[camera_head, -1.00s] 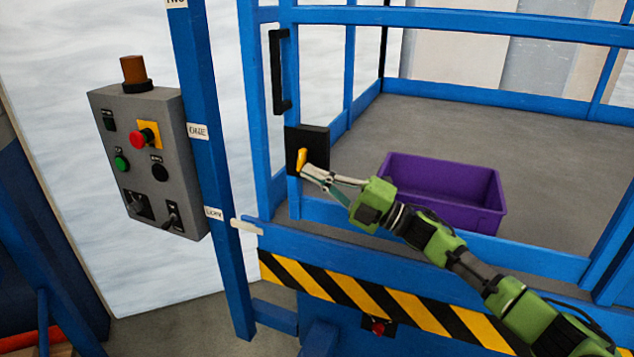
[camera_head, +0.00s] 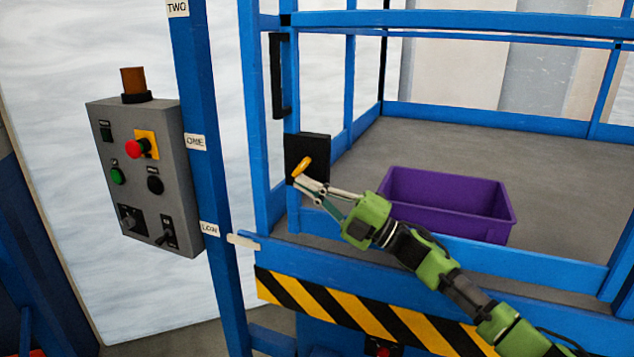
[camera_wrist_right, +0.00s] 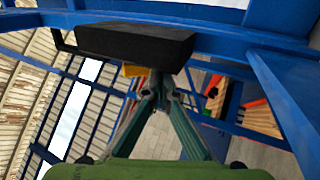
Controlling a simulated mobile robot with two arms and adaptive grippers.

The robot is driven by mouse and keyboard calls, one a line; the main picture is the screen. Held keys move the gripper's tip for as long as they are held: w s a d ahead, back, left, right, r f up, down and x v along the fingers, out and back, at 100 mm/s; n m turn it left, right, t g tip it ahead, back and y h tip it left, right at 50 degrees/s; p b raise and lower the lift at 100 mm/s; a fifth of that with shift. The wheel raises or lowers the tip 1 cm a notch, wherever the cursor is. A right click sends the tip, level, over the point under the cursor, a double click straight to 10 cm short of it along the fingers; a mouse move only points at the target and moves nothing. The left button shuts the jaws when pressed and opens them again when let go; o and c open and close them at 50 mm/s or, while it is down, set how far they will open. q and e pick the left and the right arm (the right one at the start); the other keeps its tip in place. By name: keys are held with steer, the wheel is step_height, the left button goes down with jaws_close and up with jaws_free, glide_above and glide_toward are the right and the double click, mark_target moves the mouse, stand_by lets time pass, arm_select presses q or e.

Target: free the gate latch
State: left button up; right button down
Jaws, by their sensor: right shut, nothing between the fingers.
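The gate latch is a black plate (camera_head: 306,150) on the blue gate post, with a yellow lever (camera_head: 302,167) on its front. The lever leans, its top to the right. My right gripper (camera_head: 298,182) is shut and empty, with its fingertips at the lever's lower end; I cannot tell if they touch. In the right wrist view, the black latch body (camera_wrist_right: 135,42) spans the top, and the yellow lever (camera_wrist_right: 133,70) shows just left of the closed fingertips (camera_wrist_right: 157,88). My left gripper is not in view.
A black handle (camera_head: 277,75) is on the gate post above. A purple bin (camera_head: 447,222) sits on the platform floor behind the rail. A grey control box (camera_head: 145,180) with a red button hangs at left, beside a blue post with level labels.

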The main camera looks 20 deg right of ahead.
steer(key=shift+w+a+f+b, duration=0.25)
steer(key=shift+w+a+b, duration=0.4)
steer(key=shift+a+b, duration=0.05)
stand_by(1.4)
steer(key=s+d+f, duration=0.1)
steer(key=s+d, duration=0.9)
steer(key=shift+d, duration=0.35)
